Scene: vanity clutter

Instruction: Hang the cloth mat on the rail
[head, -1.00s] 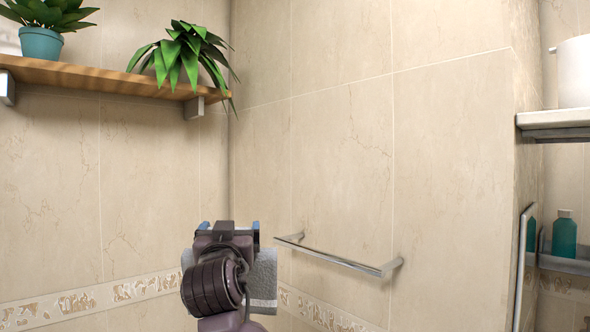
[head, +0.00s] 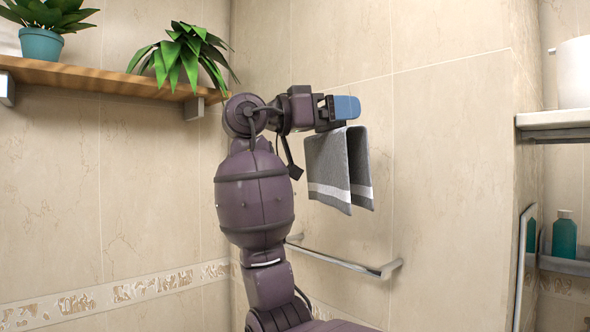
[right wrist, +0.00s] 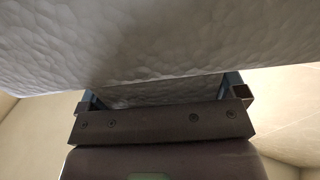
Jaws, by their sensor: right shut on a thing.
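The cloth mat (head: 330,175) is grey with a white stripe near its lower edges. It hangs folded over in two flaps from my right gripper (head: 346,108), which is shut on its top fold. In the right wrist view the mat (right wrist: 160,45) fills the upper part, between and in front of the fingers (right wrist: 160,90). The metal rail (head: 335,259) is fixed to the tiled wall. The mat is above the rail in the head view, with a gap between its lower edge and the bar. My right arm hides the rail's left end partly. My left gripper is not in view.
A wooden shelf (head: 110,81) with two potted plants is at the upper left, close to my arm. On the right are a white shelf (head: 553,119), a teal bottle (head: 564,234) and a mirror-like panel (head: 524,262). The wall around the rail is clear.

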